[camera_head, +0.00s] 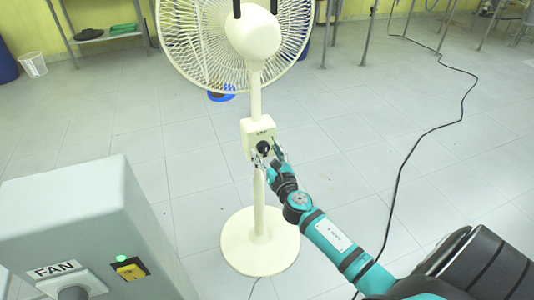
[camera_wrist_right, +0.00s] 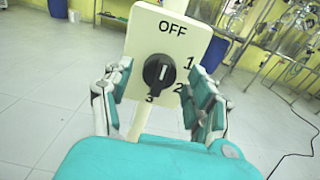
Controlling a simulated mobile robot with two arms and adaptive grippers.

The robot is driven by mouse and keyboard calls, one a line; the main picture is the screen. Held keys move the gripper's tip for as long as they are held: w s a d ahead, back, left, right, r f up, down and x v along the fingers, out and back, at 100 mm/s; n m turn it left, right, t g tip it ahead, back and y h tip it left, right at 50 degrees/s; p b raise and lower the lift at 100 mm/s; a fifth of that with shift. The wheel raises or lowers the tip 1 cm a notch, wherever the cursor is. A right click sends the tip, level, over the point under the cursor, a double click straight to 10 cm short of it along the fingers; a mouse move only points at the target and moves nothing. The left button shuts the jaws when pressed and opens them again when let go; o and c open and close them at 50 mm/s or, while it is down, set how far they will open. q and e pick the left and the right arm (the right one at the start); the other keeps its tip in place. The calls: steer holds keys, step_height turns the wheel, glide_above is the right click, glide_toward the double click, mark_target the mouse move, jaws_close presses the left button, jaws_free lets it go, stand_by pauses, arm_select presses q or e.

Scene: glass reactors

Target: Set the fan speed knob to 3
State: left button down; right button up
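The white pedestal fan (camera_head: 259,107) stands upright on its round base. Its cream control box (camera_head: 258,129) carries a black knob (camera_head: 263,147). In the right wrist view the knob (camera_wrist_right: 158,72) sits on a plate marked OFF at the top, 1 and 2 at the right and 3 at the bottom. The white line on the knob lies roughly along the OFF–3 direction; I cannot tell which end is the pointer. My right gripper (camera_head: 267,156) is open in front of the box. Its fingers (camera_wrist_right: 157,97) stand apart on either side of the knob. My left gripper is not in view.
A grey box (camera_head: 90,210) labelled FAN, with a yellow switch (camera_head: 130,269) and a lit green light, stands at the lower left. A black cable (camera_head: 404,165) runs across the tiled floor at the right. A white bin (camera_head: 33,65) stands at the back left.

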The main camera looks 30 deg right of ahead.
steer(key=c, duration=1)
